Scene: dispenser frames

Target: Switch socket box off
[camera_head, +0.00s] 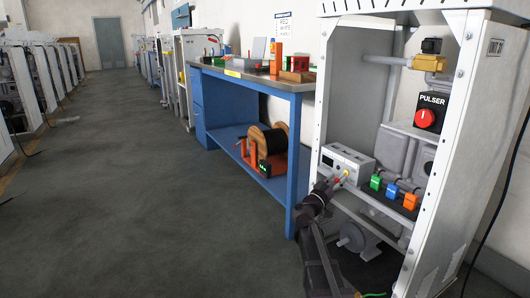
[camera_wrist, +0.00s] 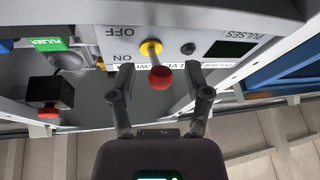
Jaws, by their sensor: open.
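The socket box (camera_head: 347,160) is a light grey box with a small display, on a shelf inside the white frame. In the wrist view its panel (camera_wrist: 175,38) shows upside down, with the marks OFF, ON and PULSES and a dark display. A lever with a yellow base and a red knob (camera_wrist: 160,77) sticks out of the panel. The knob points down in that view, toward the ON side. My gripper (camera_wrist: 160,69) is open, one finger on each side of the red knob, with gaps to both. In the head view my gripper (camera_head: 332,184) is at the box's front.
Green, blue and orange blocks (camera_head: 392,190) sit right of the box. A PULSER unit (camera_head: 427,115) with a red knob is above. White frame posts (camera_head: 306,130) stand close around. A blue workbench (camera_head: 250,82) with a cable reel (camera_head: 268,143) is to the left. The floor (camera_head: 150,190) is clear.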

